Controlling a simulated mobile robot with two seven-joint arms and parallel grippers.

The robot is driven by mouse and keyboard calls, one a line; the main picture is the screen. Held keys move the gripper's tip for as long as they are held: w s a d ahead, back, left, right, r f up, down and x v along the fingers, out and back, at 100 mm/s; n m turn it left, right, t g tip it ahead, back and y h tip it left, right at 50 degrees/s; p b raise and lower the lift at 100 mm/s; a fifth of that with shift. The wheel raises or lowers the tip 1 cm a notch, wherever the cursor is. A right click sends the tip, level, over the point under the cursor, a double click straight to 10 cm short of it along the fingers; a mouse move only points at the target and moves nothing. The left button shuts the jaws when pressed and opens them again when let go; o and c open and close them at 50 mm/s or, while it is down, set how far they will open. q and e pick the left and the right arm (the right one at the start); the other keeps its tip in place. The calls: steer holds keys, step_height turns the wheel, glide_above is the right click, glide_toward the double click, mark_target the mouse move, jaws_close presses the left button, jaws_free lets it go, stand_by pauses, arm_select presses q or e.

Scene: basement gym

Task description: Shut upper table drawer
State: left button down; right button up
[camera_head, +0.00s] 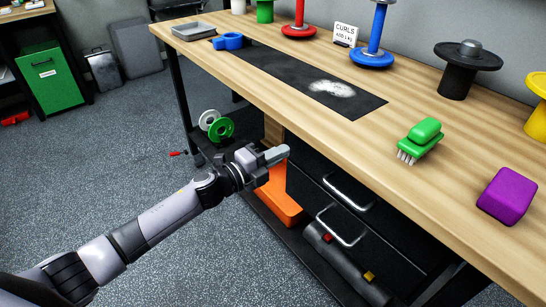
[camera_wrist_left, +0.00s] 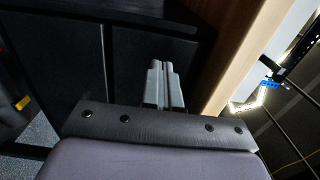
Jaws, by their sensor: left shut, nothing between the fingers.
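The table (camera_head: 225,71) has a light wood top, and a black drawer unit hangs under it. The upper drawer (camera_head: 310,160) has a silver handle (camera_head: 348,192); the lower drawer has another silver handle (camera_head: 342,227) below. I cannot tell how far the upper drawer stands out. My left gripper (camera_head: 277,154) is shut and empty, left of the drawer unit and below the table edge, apart from the handles. In the left wrist view its fingertips (camera_wrist_left: 164,70) lie together before dark panels (camera_wrist_left: 60,60); contact is unclear. My right gripper is not in view.
Below stand an orange box (camera_head: 279,200) and a dark roll (camera_head: 345,265) with red and yellow pieces. Green and white discs (camera_head: 221,128) stand at the left. A green brush (camera_head: 420,140) and purple block (camera_head: 507,195) lie on the tabletop.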

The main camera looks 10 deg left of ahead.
arm_select(q)
steer(key=shift+v, duration=5.55)
steer(key=s+f+n+g+y+p, duration=0.1)
steer(key=s+f+n+y+p, duration=0.1)
steer(key=s+n, duration=0.5)
steer(key=s+f+n+g+y+p, duration=0.1)
steer(key=s+f+n+y+p, duration=0.1)
steer(key=s+n+y+p, duration=0.2)
steer(key=s+f+n+g+y+p, duration=0.1)
steer(key=s+n+p, duration=0.5)
steer(key=s+n, duration=0.6)
steer(key=shift+a+f+g+y, duration=0.45)
steer(key=shift+f+y, duration=0.35)
steer(key=shift+y, duration=0.1)
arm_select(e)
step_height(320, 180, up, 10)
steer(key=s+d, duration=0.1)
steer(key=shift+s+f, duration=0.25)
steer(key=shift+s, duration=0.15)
